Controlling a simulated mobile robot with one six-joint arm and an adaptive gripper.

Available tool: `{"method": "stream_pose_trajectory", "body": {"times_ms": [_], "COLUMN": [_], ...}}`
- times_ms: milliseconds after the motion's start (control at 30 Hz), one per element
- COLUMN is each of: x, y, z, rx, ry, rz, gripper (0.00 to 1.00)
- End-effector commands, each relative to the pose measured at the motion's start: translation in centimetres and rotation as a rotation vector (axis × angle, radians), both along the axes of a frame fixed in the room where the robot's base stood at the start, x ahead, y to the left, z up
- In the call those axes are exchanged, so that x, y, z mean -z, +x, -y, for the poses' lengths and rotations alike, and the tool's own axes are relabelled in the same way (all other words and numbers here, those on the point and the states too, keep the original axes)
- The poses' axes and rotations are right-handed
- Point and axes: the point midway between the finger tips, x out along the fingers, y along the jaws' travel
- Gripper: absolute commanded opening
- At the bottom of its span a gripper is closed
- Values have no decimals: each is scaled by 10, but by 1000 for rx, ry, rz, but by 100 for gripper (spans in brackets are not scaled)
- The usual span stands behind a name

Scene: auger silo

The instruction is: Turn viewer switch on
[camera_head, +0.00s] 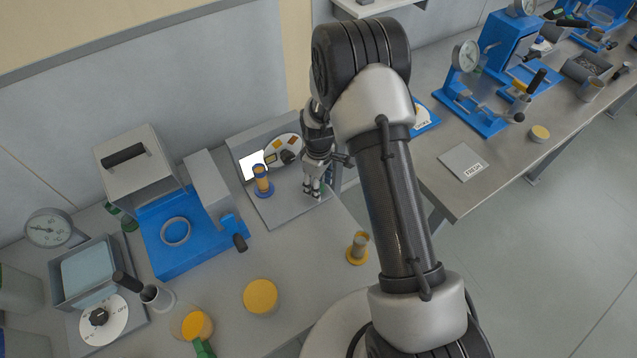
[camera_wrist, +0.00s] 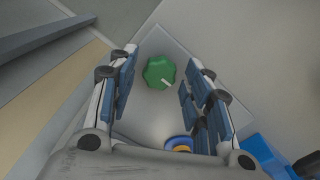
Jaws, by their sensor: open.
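The viewer (camera_head: 283,204) is a grey stand at the back of the bench, with a flat base plate and an upright panel carrying a bright white screen (camera_head: 253,166) and a round dial face (camera_head: 284,150). In the wrist view a lobed green knob (camera_wrist: 160,73) with a white pointer line sits on a grey plate, apparently the viewer's switch. In the head view my gripper hides it. My gripper (camera_head: 313,189) is open, pointing down over the right part of the base plate. The knob shows between its fingers, with no visible contact.
A blue-and-yellow cylinder (camera_head: 262,181) stands on the viewer's base, near the fingers. A blue press-like device (camera_head: 185,230) is to the left. A small yellow-based cup (camera_head: 358,247) stands at the bench's front right. More blue instruments (camera_head: 475,105) stand on the right bench.

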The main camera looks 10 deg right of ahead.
Motion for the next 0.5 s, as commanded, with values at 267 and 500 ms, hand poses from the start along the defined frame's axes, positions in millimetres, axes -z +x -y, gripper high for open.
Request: {"method": "stream_pose_trajectory", "body": {"times_ms": [267, 500], "x": [0, -19], "y": [0, 2], "z": [0, 0], "rx": [1, 1], "ry": [0, 0], "rz": [1, 6], "gripper": [50, 50]}}
